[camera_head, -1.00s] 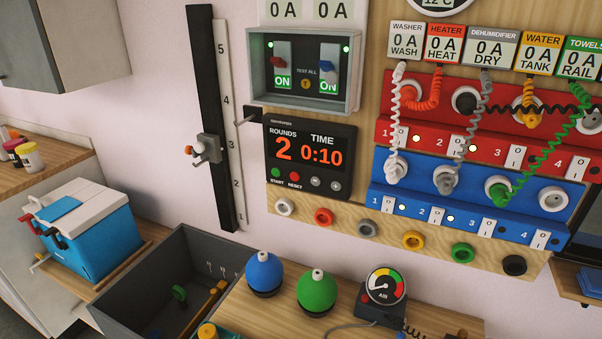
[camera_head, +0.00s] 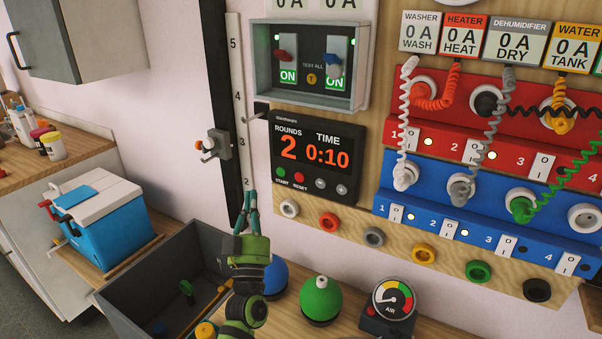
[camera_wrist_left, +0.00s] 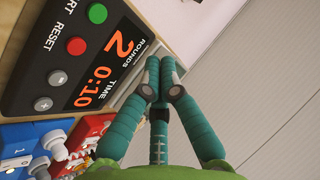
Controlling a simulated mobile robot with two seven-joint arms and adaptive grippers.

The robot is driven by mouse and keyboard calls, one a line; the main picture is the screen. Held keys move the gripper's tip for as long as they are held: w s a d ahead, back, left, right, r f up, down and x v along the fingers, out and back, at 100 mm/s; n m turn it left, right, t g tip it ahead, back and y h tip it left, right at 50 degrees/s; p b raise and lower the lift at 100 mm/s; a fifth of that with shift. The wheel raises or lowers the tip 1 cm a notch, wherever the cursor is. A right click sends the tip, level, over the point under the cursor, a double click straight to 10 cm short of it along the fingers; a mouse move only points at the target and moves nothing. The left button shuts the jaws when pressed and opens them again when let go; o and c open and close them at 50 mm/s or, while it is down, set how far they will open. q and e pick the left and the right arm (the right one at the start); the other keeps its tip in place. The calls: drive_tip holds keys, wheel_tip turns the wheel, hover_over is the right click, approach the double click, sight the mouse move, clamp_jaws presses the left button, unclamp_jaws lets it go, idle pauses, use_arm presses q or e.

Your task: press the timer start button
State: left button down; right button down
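The black timer (camera_head: 347,132) is on the wall panel, showing 2 rounds and 0:10 in orange. Its green start button (camera_head: 281,173) is at the lower left, left of the red reset button (camera_head: 298,177). In the left wrist view the green button (camera_wrist_left: 97,13) shows at the top, tilted with the timer. My left gripper (camera_head: 251,196), with teal fingers, points up just below and left of the timer's lower left corner. In the left wrist view its fingertips (camera_wrist_left: 160,66) are together with nothing between them, beside the timer and apart from the button. My right gripper is out of view.
A wall peg (camera_head: 258,115) sticks out left of the timer. A slider lever (camera_head: 214,147) on a dark rail is further left. Coloured round knobs, including a white one (camera_head: 289,208), line the panel below. Blue (camera_head: 274,277) and green (camera_head: 320,299) domes stand on the shelf underneath.

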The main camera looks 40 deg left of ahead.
sight(281, 172)
use_arm(q)
drive_tip(key=shift+s+a+r, duration=0.1)
drive_tip(key=shift+s+r, duration=0.05)
drive_tip(key=shift+r, duration=0.05)
drive_tip(key=shift+w+a+b, duration=0.15)
drive_tip(key=shift+w+b, duration=0.4)
drive_tip(key=shift+w, duration=0.95)
drive_tip(key=shift+w+a+b, duration=0.15)
drive_tip(key=shift+w+b, duration=0.45)
drive_tip(key=shift+w, duration=0.85)
drive_tip(key=shift+w+a+b, duration=0.15)
drive_tip(key=shift+w+b, duration=0.4)
drive_tip(key=shift+w, duration=0.95)
drive_tip(key=shift+w, duration=0.45)
